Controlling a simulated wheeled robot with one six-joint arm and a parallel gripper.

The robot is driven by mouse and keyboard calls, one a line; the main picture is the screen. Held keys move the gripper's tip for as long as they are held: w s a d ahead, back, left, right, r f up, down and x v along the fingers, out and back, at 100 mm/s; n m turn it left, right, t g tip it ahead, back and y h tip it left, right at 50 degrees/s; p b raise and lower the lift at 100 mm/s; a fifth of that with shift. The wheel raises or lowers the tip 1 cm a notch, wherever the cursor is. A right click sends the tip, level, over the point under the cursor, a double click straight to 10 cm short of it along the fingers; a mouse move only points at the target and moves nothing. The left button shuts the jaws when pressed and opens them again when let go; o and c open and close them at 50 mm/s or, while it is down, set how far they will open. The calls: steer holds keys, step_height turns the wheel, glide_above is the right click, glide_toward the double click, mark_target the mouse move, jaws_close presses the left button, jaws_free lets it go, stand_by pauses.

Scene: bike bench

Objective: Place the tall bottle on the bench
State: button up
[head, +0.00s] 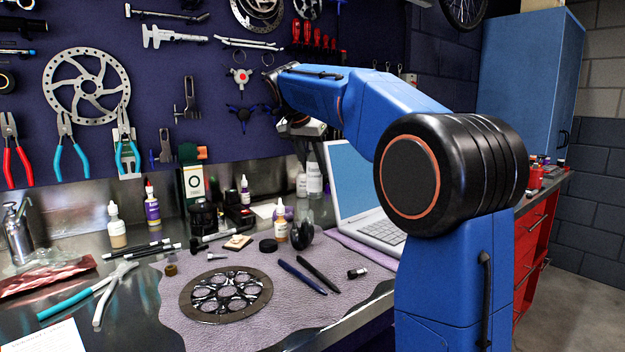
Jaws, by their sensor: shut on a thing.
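My gripper (306,158) points down at the back of the bench, left of the laptop. It is shut on a tall white bottle (314,179), which shows just below the fingers. The grip itself is small and dark, so the exact contact is hard to see. The bottle looks upright. Its base is close to the bench top, and I cannot tell whether it touches. A smaller pale bottle (302,186) stands close to its left. The metal bench (140,296) runs along the wall.
An open laptop (352,190) stands right of the bottles. Pliers (92,292) and small bottles lie or stand at left. Tools hang on the wall behind.

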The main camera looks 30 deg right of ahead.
mark_target(314, 176)
steer(key=shift+f, duration=1.95)
steer(key=o, duration=1.3)
steer(key=shift+f, duration=0.15)
steer(key=v, duration=1.2)
